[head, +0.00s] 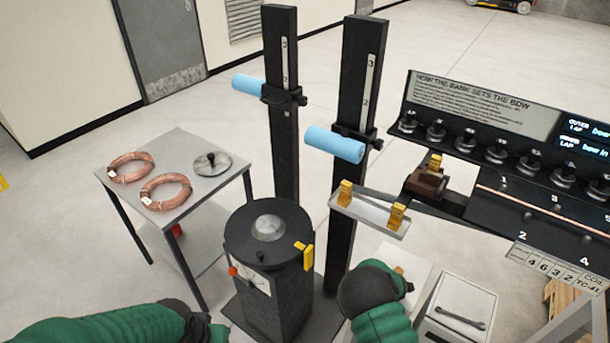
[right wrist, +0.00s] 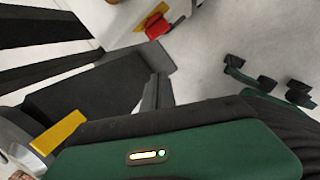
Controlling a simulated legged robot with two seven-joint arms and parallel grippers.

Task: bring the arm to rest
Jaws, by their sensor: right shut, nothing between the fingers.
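My right arm (head: 378,305) rises from the bottom middle in the head view, green with a dark joint, beside the black pedestal. Its gripper does not show clearly there. In the right wrist view the grey fingers of my right gripper (right wrist: 152,95) are together and empty, over a dark base plate. My left arm (head: 95,325) lies along the bottom left edge of the head view; its gripper is out of view. A thin copper tube (head: 545,208) lies along the black panel at the right.
The black pedestal (head: 268,270) with a dial and yellow handle stands close ahead. Two black posts (head: 360,100) hold blue rollers (head: 335,144). A table (head: 205,190) at left bears copper coils (head: 166,191). A white tray (head: 370,214) with brass blocks and a white box (head: 460,310) are right.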

